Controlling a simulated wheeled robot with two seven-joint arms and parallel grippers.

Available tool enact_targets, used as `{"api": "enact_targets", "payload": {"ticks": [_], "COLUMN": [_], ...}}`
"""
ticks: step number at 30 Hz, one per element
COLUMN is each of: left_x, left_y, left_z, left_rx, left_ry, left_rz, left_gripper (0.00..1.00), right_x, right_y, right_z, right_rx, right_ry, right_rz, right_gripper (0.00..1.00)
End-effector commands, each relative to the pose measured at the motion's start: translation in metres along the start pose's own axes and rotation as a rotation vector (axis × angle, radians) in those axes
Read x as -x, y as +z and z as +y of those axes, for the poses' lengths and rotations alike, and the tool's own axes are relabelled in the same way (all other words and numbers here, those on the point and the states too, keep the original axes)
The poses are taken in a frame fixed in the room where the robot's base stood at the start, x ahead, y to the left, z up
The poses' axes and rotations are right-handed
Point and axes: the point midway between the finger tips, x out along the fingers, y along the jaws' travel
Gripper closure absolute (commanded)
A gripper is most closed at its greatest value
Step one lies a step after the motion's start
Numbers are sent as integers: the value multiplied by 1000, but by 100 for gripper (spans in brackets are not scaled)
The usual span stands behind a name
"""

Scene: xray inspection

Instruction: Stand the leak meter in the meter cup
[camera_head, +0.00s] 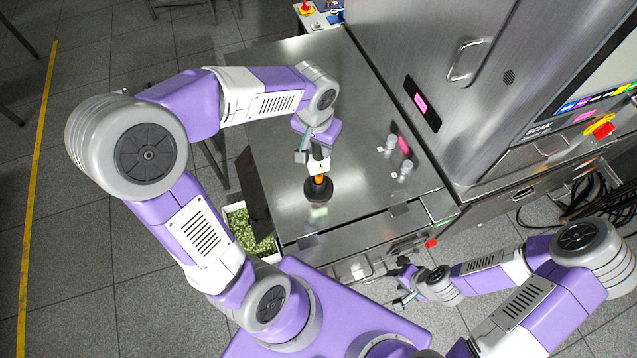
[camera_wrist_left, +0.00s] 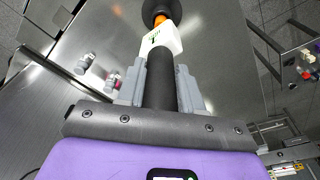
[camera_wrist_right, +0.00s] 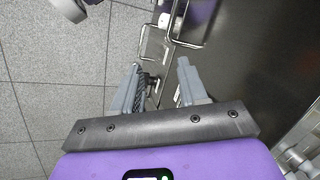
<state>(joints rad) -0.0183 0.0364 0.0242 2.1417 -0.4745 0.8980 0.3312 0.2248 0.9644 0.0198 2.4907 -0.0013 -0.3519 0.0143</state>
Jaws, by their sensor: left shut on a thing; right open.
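The leak meter has a dark handle, a white body (camera_head: 319,165) and an orange lower end. My left gripper (camera_head: 318,150) is shut on its dark handle, and the meter looks about upright. The left wrist view shows the white body (camera_wrist_left: 160,40) beyond the fingers (camera_wrist_left: 160,88). The round black meter cup (camera_head: 318,191) stands on the steel table, directly at the orange end. The cup also shows in the left wrist view (camera_wrist_left: 152,10). I cannot tell how deep the orange end sits in it. My right gripper (camera_head: 400,285) is open and empty off the table's front edge.
Two small clear-and-grey items (camera_head: 391,142) and a pink item (camera_head: 405,146) stand on the table (camera_head: 280,110) right of the cup. The steel cabinet (camera_head: 430,50) rises behind them. A bin of green bits (camera_head: 250,232) is at the table's left front. The table left of the cup is clear.

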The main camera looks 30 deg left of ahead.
Motion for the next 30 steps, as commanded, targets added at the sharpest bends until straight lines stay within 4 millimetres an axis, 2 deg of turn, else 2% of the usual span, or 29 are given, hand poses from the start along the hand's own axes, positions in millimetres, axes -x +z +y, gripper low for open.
{"api": "enact_targets", "payload": {"ticks": [1,5,6,11,12,23,30], "left_x": [-19,-19,-19,-19,-19,-17,0], "left_y": [2,2,2,2,2,2,0], "left_z": [0,0,0,0,-1,-1,1], "left_rx": [0,0,0,0,0,0,-3], "left_ry": [0,0,0,0,0,0,1], "left_rz": [2,2,2,1,1,0,1], "left_gripper": [100,100,62,37,35,35,35], "right_x": [-19,-19,-19,-19,-19,-17,-4], "right_y": [-1,-1,-1,-1,-1,-1,0], "right_z": [7,7,7,7,7,6,2], "right_rx": [0,0,0,0,0,0,0], "right_ry": [0,0,0,0,0,0,0], "right_rz": [0,0,0,0,0,0,0], "right_gripper": [57,57,57,57,57,57,57]}}
